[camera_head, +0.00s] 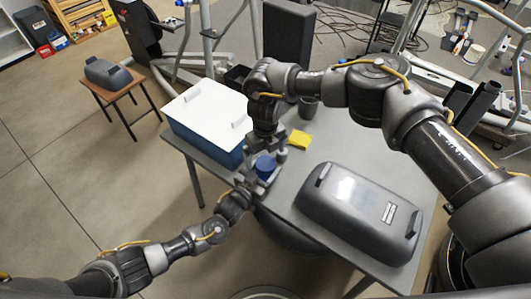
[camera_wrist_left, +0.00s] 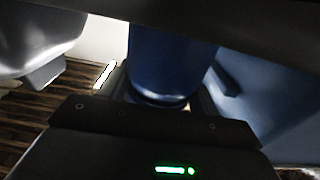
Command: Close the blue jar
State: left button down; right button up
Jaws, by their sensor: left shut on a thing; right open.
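The blue jar (camera_head: 265,168) is near the front edge of the grey table, left of the large grey case. My left gripper (camera_head: 258,178) is shut on the jar from the front left. In the left wrist view, the jar's blue body (camera_wrist_left: 172,50) fills the space between the fingers. My right gripper (camera_head: 269,148) points down just above the jar and is open, with its fingers near the jar's top. Whether it touches the jar is unclear. The grippers partly hide the jar, and I cannot make out a separate lid.
A blue box with a white lid (camera_head: 208,106) stands at the table's left. A yellow sponge (camera_head: 299,139) and a dark cup (camera_head: 308,107) are behind the jar. A large grey case (camera_head: 350,205) fills the table's right. A small stool (camera_head: 125,88) stands apart.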

notch_tip(320, 180, up, 12)
dwell(0.5)
jog(key=shift+f, duration=0.1)
pick_arm(q)
jog(key=shift+c, duration=1.4)
grip_release()
jog(key=shift+s+a+f, duration=0.1)
jog(key=shift+s+a, duration=0.05)
jog(key=shift+s, duration=0.1)
jog(key=b+v, duration=0.1)
jog(key=v, duration=0.9)
pick_arm(e)
jog(key=shift+f, duration=0.65)
